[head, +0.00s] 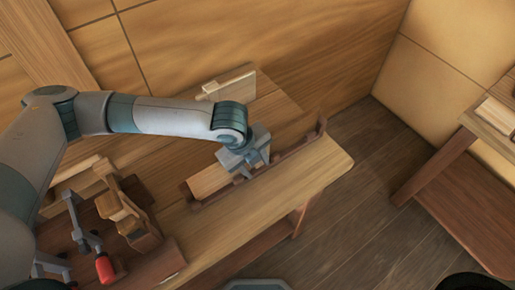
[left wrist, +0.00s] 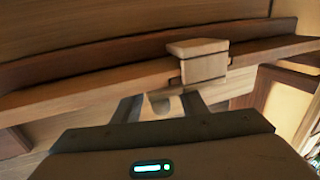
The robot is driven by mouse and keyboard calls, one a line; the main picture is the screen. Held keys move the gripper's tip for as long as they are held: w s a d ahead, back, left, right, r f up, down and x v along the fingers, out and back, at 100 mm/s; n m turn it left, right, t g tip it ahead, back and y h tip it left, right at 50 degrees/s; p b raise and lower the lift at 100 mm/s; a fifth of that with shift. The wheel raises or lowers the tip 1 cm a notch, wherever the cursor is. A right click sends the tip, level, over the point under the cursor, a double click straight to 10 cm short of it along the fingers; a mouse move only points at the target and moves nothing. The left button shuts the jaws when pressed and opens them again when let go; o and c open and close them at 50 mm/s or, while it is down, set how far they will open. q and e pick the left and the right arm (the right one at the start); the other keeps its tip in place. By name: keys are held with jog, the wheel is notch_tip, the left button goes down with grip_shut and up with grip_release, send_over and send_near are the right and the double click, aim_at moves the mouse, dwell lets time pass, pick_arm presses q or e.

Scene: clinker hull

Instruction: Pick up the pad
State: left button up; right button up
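My left gripper (head: 254,166) points down over the bench, close to a long dark curved strip (head: 290,149). Its two fingers stand apart in the left wrist view (left wrist: 160,105), with a small pale shape between them that I cannot make out. A small pale wooden block (left wrist: 200,60) sits against the strip, just beyond the fingers and apart from them. It may be the pad, but I cannot tell for sure. In the head view the gripper hides that spot. A pale wooden piece (head: 208,181) lies left of the gripper. My right gripper is not in view.
The wooden bench (head: 312,172) is bare to the right of the strip. A pale block (head: 230,85) stands at its back. Brown wooden tools (head: 128,212) and a red-handled tool (head: 104,268) lie at the left. Another table (head: 470,190) stands at the right, across open floor.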

pick_arm(q)
jog(key=shift+c, duration=0.3)
grip_shut()
